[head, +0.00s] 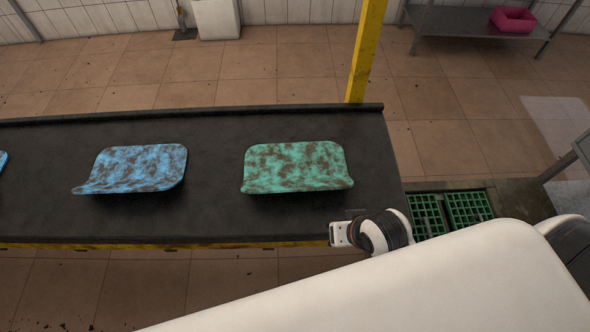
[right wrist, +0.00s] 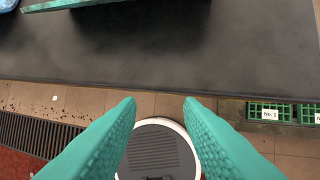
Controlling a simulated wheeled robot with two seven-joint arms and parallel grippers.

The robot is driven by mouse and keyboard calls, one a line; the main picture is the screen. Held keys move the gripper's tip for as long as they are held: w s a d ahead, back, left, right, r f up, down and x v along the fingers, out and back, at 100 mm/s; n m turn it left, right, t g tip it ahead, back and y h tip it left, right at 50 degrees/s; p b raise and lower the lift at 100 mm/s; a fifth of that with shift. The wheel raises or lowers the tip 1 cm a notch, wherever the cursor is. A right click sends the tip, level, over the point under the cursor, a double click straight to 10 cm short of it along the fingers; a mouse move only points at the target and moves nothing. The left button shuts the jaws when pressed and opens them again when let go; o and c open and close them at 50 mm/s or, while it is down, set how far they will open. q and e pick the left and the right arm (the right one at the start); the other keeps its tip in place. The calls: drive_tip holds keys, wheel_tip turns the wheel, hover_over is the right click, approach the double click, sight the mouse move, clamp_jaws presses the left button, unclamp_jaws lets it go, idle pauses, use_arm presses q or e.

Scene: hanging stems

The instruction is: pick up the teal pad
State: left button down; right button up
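The teal pad (head: 294,167), mottled with brown, lies on the dark belt (head: 218,212) near its right end, with one edge curled up. Its edge also shows at the top left of the right wrist view (right wrist: 88,14). My right gripper (right wrist: 159,103) is open and empty, its two teal fingers spread apart. In the head view, my right arm's wrist is at the belt's near right corner, in front and to the right of the pad, apart from it. The fingers cannot be made out there. My left gripper is not in view.
A blue mottled pad (head: 135,168) lies on the belt to the left, and another blue one (head: 3,160) is cut off at the left edge. A yellow post (head: 366,50) rises behind the belt. Green crates (head: 467,208) stand at the right on the floor.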

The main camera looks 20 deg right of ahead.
drive_tip(key=w+r+m+t+y, duration=0.1)
drive_tip(key=w+r+m+t, duration=0.15)
drive_tip(key=m, duration=0.45)
drive_tip(key=m+t, duration=0.2)
drive_tip(key=m, duration=0.7)
approach(299, 185)
drive_tip(key=shift+m+y, duration=0.3)
drive_tip(key=shift+y, duration=0.1)
drive_tip(key=shift+d+f+p+x, duration=0.15)
drive_tip(key=shift+p+x, duration=0.1)
drive_tip(key=shift+x, duration=2.25)
drive_tip(key=shift+d+f+p+x, duration=0.1)
drive_tip(key=shift+p+x, duration=0.1)
drive_tip(key=shift+x, duration=2.35)
drive_tip(key=shift+s, duration=0.2)
clamp_jaws()
